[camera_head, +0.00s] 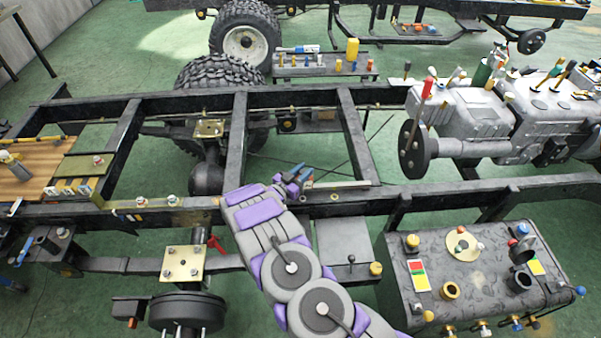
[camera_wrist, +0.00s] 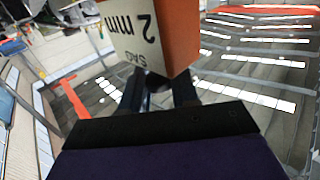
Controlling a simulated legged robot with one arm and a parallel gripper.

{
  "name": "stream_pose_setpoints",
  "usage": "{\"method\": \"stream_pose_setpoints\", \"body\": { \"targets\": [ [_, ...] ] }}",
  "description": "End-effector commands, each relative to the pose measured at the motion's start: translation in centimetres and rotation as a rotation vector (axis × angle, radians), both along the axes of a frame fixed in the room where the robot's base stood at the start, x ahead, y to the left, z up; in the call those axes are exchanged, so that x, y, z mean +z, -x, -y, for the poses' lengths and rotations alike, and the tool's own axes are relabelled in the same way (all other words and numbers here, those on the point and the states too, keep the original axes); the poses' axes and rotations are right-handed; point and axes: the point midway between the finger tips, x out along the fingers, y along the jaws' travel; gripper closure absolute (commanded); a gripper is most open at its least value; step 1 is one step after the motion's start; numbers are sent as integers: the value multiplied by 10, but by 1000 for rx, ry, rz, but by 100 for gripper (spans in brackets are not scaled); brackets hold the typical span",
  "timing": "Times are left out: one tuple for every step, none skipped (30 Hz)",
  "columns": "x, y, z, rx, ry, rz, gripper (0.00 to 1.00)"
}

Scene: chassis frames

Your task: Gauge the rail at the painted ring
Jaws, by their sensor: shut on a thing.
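My gripper (camera_head: 297,177) is over the near long dark chassis rail (camera_head: 400,192), close to the middle of the head view. In the wrist view, my gripper (camera_wrist: 160,92) is shut on an orange and white gauge block (camera_wrist: 145,35). Its white face reads "2 mm" and "SAG", upside down. In the head view the block is mostly hidden by my gripper. A small pale ring mark (camera_head: 333,197) shows on the rail just right of my gripper. I cannot tell whether the block touches the rail.
A grey engine (camera_head: 480,115) with tools on it stands at the right. A dark patterned bench (camera_head: 480,270) with knobs and cups is at the front right. A wooden board (camera_head: 35,180) lies at the left. A rear shelf (camera_head: 320,70) holds small parts. Cross members join the rails.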

Motion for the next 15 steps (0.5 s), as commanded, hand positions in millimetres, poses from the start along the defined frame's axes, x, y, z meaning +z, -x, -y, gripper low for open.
{"method": "stream_pose_setpoints", "body": {
  "targets": [
    [1, -1, -1, 1, -1, 4, 100],
    [2, -1, -2, 1, 1, 4, 100],
    [1, -1, -3, 1, 2, 4, 68],
    [1, -1, -5, 2, 4, 4, 65],
    [1, -1, -6, 2, 6, 4, 62],
    [1, 0, -8, 2, 8, 4, 58],
    [0, 0, -9, 3, 10, 3, 55],
    [0, 0, -9, 3, 10, 3, 52],
    [0, 0, -10, 3, 11, 2, 51],
    [0, 0, -10, 3, 11, 3, 51],
    [0, 0, -11, 3, 12, 2, 51],
    [0, 0, -11, 3, 12, 2, 51],
    [0, 0, -10, 3, 11, 1, 51],
    [0, 0, -10, 3, 11, 2, 51],
    [0, 0, -10, 3, 11, 2, 51]
  ]
}}
